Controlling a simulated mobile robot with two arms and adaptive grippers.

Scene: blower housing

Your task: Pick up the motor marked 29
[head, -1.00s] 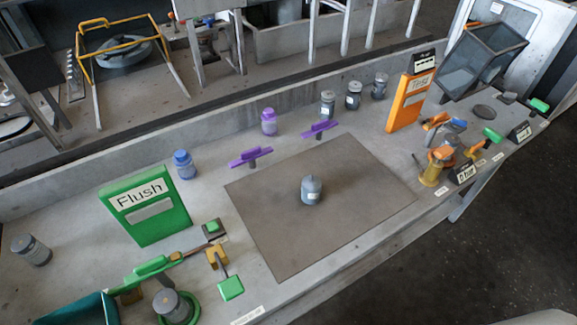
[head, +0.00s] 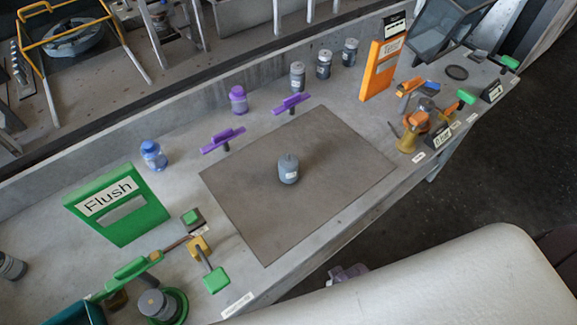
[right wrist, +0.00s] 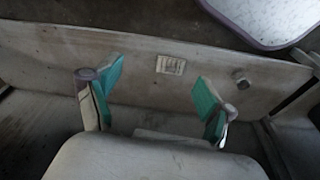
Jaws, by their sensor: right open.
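Several small cylindrical motors stand on the bench, and no number is legible on any of them, so I cannot tell which is marked 29. A grey motor (head: 288,169) stands upright on the dark mat (head: 235,205). Three grey motors (head: 323,64) stand in a row at the back. A blue motor (head: 153,155) and a purple motor (head: 238,99) stand behind the mat. Another grey motor (head: 157,304) sits in a green ring, and one (head: 12,266) is cut off at the left edge. My right gripper (right wrist: 157,92) is open and empty, facing a pale panel. My left gripper is out of view.
A green Flush sign (head: 117,204) stands at left, an orange sign (head: 381,68) at the back right. Purple bars (head: 222,140), green-handled fixtures (head: 215,280) and orange-topped fixtures (head: 413,125) stand around the mat. The mat is otherwise clear.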

